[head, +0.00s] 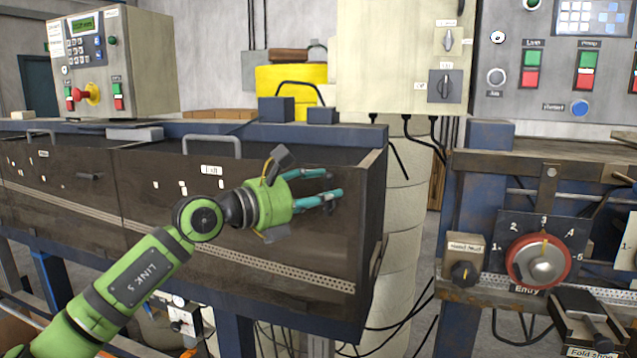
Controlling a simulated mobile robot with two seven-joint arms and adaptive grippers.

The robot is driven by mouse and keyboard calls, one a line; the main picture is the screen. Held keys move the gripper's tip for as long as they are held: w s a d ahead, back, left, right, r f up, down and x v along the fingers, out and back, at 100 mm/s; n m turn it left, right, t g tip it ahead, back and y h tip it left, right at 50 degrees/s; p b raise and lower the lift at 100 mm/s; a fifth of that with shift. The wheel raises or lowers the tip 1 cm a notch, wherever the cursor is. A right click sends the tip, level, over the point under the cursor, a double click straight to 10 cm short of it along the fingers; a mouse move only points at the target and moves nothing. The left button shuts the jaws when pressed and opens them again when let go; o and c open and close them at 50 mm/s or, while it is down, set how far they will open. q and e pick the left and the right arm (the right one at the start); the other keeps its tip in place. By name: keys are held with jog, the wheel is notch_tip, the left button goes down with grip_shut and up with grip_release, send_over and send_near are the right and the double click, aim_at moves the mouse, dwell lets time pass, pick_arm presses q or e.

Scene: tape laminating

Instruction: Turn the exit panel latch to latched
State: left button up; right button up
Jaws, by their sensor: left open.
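A long dark brown panel (150,222) runs across the front of the machine, with a small white label (211,170) that I cannot read surely. A dark part (378,255) sits at the panel's right end; I cannot tell whether it is the exit panel latch or how it is turned. My left gripper (335,184) is open and empty in front of the panel's right part. Its teal fingers point right toward the panel's right edge, and the gripper and arm hide some of the panel. My right gripper is not in view.
Grey bar handles (211,140) stand on the panel's top edge. To the right are a red-rimmed entry dial (540,262) and a small knob box (464,262). A control box (110,62) stands at the back left. A gap with hanging cables separates the two machine parts.

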pick_arm(q)
jog(key=c, duration=0.8)
grip_shut()
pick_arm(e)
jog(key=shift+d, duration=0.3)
pick_arm(q)
jog(key=shift+f, duration=0.1)
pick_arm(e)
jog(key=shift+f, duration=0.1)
